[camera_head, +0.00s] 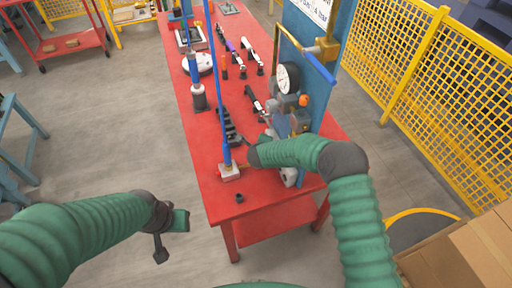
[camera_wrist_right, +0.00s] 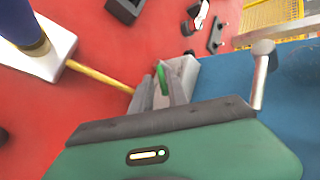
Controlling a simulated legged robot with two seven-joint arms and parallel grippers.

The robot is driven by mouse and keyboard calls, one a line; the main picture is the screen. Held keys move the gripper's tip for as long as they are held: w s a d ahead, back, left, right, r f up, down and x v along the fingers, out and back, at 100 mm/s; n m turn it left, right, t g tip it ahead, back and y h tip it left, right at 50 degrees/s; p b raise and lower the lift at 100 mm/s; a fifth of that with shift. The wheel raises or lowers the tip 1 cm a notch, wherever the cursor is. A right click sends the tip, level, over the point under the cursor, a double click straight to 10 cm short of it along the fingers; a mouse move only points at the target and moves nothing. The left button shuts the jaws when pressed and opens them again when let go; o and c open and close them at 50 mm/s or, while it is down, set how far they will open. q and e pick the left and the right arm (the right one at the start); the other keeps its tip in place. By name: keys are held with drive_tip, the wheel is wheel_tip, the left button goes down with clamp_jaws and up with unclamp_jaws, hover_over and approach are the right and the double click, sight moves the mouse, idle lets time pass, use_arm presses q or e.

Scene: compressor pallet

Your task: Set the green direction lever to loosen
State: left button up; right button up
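In the right wrist view a small green lever (camera_wrist_right: 161,80) stands on a light grey block (camera_wrist_right: 184,72) beside the blue panel. My right gripper (camera_wrist_right: 161,88) has its two dark fingers on either side of the lever, with a narrow gap visible between them; firm contact is not clear. In the head view my right gripper (camera_head: 258,152) is at the front of the red table, beside the panel; its fingers are hard to make out, and the lever is not visible there. My left gripper (camera_head: 170,232) hangs off the table's left side; its finger spacing is unclear.
The red table (camera_head: 205,125) holds several tools and a blue upright pole (camera_head: 222,95) on a white base, close to my right gripper. A pressure gauge (camera_head: 288,78) is by the blue panel (camera_head: 325,95). Yellow fencing (camera_head: 425,70) and cardboard boxes (camera_head: 470,250) are right.

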drive_tip(key=v, duration=1.3)
drive_tip(key=shift+a+b, duration=0.25)
drive_tip(key=shift+b, duration=0.1)
drive_tip(key=shift+w+r, duration=0.1)
drive_tip(key=s+a+f+n+t+h+b, duration=0.15)
drive_tip(key=s+f+n+t+b, duration=0.45)
drive_tip(key=n+b, duration=0.75)
drive_tip(key=shift+m+g, duration=0.3)
drive_tip(key=shift+m, duration=0.25)
drive_tip(key=x, duration=0.5)
drive_tip(key=b+x, duration=0.1)
drive_tip(key=x, duration=0.5)
drive_tip(key=d+b+x, duration=0.1)
drive_tip(key=x, duration=0.4)
drive_tip(key=shift+f, duration=0.2)
drive_tip(key=shift+r, duration=0.1)
clamp_jaws()
drive_tip(key=shift+a+r, duration=0.1)
